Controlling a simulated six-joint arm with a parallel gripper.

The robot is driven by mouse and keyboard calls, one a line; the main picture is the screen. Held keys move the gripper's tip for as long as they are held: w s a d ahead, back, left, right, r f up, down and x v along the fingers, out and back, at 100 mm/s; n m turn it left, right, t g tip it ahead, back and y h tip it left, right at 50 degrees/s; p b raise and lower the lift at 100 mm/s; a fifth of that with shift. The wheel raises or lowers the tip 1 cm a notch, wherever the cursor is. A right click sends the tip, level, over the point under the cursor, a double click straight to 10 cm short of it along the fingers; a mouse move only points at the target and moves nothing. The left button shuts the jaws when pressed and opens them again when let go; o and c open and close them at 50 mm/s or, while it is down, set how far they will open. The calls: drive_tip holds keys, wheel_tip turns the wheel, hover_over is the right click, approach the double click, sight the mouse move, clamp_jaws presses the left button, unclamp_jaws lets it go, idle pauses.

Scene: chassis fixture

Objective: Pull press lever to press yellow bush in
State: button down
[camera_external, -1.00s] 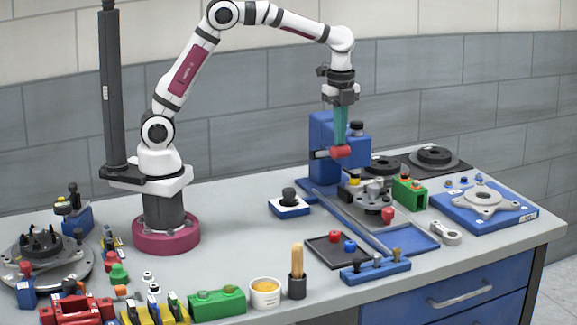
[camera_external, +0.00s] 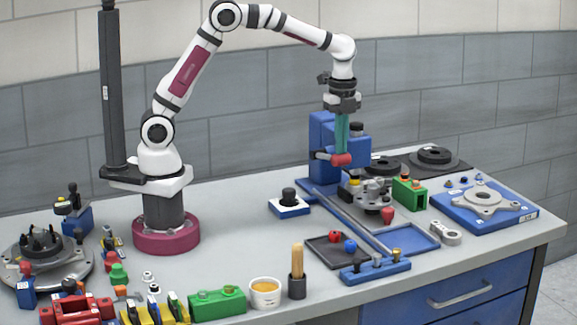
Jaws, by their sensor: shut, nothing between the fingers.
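The blue press (camera_external: 321,140) stands toward the back right of the table. Its lever ends in a red knob (camera_external: 341,160) on the near side. My gripper (camera_external: 341,152) points down with its teal fingers shut and empty, their tips at the red knob. I cannot tell whether the tips touch the knob or are only in front of it. A small yellow part (camera_external: 354,182), perhaps the yellow bush, shows low beside the press. It is partly hidden and too small to make out well.
A grey round fixture (camera_external: 372,198) and a green block (camera_external: 409,194) stand right of the press. A dark tray (camera_external: 325,253) with red and blue parts lies in front. A blue plate (camera_external: 515,213) is at the far right. Open table lies between my base and the press.

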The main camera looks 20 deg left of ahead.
sight(342, 159)
drive_tip(key=shift+f, duration=0.15)
drive_tip(key=shift+s+f, duration=0.1)
drive_tip(key=shift+f, duration=0.6)
drive_tip(key=shift+d+f, duration=0.1)
drive_tip(key=shift+f, duration=0.5)
drive_tip(key=shift+f, duration=0.75)
